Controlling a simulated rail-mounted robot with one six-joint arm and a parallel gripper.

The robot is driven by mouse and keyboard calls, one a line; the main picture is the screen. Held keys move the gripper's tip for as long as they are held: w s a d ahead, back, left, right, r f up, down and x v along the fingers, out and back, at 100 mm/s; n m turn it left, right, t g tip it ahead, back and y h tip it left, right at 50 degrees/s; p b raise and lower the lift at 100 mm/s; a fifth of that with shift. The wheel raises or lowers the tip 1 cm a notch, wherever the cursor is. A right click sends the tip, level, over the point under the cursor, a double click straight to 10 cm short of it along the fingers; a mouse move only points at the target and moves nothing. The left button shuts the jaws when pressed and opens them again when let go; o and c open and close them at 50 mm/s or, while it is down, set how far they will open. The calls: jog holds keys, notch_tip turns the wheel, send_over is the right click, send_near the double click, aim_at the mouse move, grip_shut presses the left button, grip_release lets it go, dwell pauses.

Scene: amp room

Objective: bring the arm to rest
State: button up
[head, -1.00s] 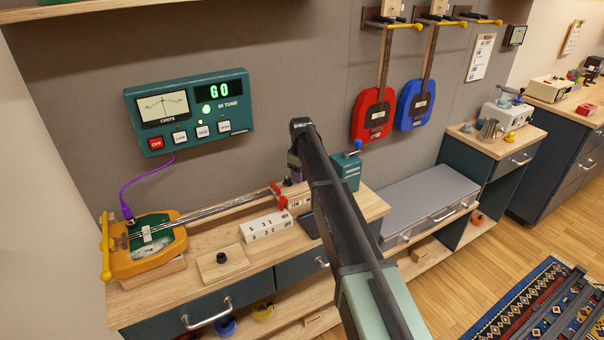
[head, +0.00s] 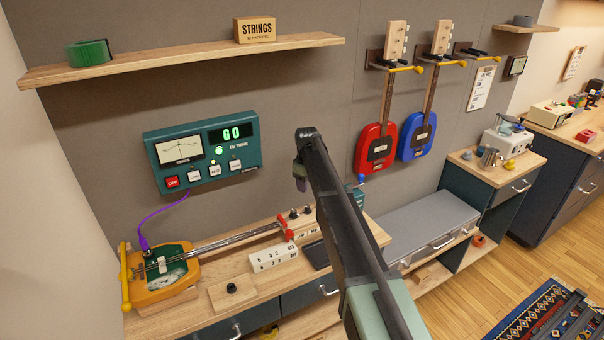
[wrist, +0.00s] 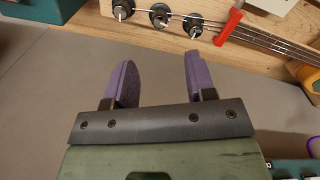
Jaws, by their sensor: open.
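My gripper (head: 300,178) hangs at the far end of my raised arm, in front of the grey wall panel and above the bench. In the wrist view its two purple fingers (wrist: 158,68) stand apart with nothing between them. Below in the head view, an orange and green stringed instrument (head: 160,272) lies on the bench (head: 205,318), its neck running right to a red clamp (head: 287,229). The wrist view shows the tuning posts (wrist: 158,14), strings and red clamp (wrist: 229,25) apart from the fingers.
A teal tuner (head: 203,150) on the wall reads "GO", with a purple cable to the instrument. A shelf (head: 190,56) above holds green tape and a strings box (head: 254,30). Red (head: 376,149) and blue (head: 416,136) guitars hang right. A grey case (head: 425,220) lies beyond my arm.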

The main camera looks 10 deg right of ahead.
jog(key=s+f+m+b, duration=0.1)
jog(key=s+m, duration=0.7)
jog(key=s, duration=3.2)
jog(key=shift+s+m, duration=0.3)
jog(key=shift+s, duration=0.1)
jog(key=shift+d+f, duration=0.1)
